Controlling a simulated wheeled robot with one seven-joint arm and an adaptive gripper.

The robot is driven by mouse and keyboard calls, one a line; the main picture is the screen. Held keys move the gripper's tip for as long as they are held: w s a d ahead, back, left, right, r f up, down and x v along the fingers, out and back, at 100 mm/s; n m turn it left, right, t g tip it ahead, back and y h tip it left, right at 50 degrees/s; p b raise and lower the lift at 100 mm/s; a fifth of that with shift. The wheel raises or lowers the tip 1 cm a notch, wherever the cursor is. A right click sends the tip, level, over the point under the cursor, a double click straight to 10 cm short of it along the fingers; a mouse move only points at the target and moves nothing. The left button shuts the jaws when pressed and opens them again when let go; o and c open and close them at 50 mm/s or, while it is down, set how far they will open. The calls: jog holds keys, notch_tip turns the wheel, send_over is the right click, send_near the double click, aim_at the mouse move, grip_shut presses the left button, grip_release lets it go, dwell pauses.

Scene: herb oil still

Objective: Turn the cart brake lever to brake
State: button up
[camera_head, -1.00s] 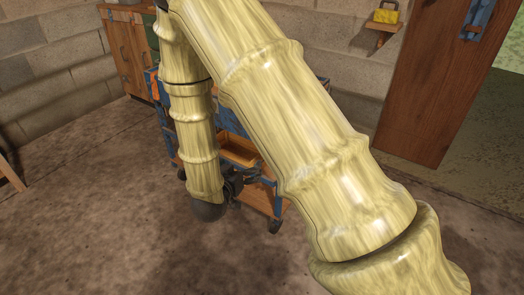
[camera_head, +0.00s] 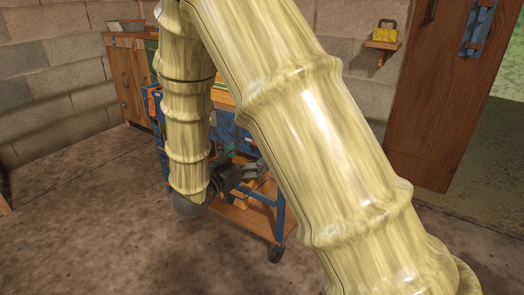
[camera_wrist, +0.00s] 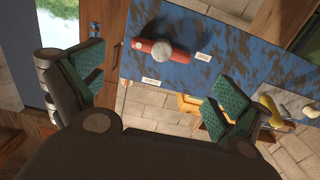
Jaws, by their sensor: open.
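The brake lever (camera_wrist: 162,50) shows in the wrist view as a red bar with a round grey knob on a worn blue panel (camera_wrist: 250,55) of the cart. In the head view my gripper (camera_head: 252,172) is beside the blue cart (camera_head: 279,215), partly hidden by my arm.
The cart has a wooden lower shelf (camera_head: 250,216) and dark wheels. A wooden cabinet (camera_head: 128,75) stands behind at the left. The floor left of the cart is clear.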

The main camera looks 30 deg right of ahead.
jog(key=b+x, duration=0.2)
jog(key=x, duration=0.5)
jog(key=shift+d, duration=0.1)
jog(key=shift+c, duration=0.2)
jog(key=c, duration=0.8)
